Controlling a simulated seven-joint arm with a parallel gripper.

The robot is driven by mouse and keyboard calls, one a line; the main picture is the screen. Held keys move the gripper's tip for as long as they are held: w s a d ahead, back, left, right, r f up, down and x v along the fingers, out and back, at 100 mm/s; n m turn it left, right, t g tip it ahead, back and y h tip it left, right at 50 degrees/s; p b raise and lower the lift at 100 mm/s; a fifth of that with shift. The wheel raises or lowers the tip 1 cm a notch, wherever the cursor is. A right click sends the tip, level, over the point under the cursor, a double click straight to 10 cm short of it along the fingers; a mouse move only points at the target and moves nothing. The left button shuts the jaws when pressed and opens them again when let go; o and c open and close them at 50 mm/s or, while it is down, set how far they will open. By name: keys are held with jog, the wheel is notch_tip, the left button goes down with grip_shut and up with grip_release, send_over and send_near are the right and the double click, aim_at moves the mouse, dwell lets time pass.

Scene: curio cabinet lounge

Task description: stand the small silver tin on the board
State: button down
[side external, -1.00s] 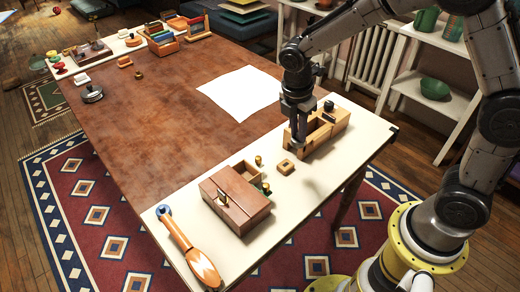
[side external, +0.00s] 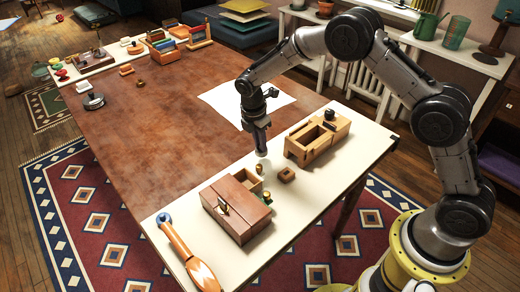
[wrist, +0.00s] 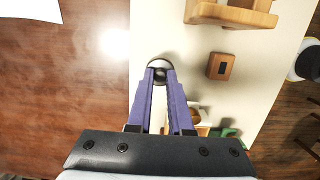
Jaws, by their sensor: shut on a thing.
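My gripper (side external: 261,148) points down and is shut on a small silver tin (wrist: 160,68). The tin's round top shows between the fingertips in the wrist view; in the side view it is a small pale shape (side external: 262,153) under the fingers. It is over the near cream strip, close to its border with the brown tabletop, left of the long wooden box (side external: 318,138). I cannot tell its exact height. A dark flat board-like piece (side external: 97,64) with small things on it lies on the far cream strip. I cannot tell for certain that it is the board.
A small wooden block with a hole (side external: 287,174), a brass knob-like piece (side external: 260,168) and a brown lidded box (side external: 236,205) are near my gripper. An orange-handled tool (side external: 190,255) lies at front left. A dark round tin (side external: 93,101) is far left. The brown tabletop's middle (side external: 170,125) is clear.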

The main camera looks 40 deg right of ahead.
jog(key=shift+f, duration=1.6)
jog(key=shift+f, duration=0.15)
jog(key=c, duration=0.8)
grip_release()
jog(key=shift+c, duration=0.2)
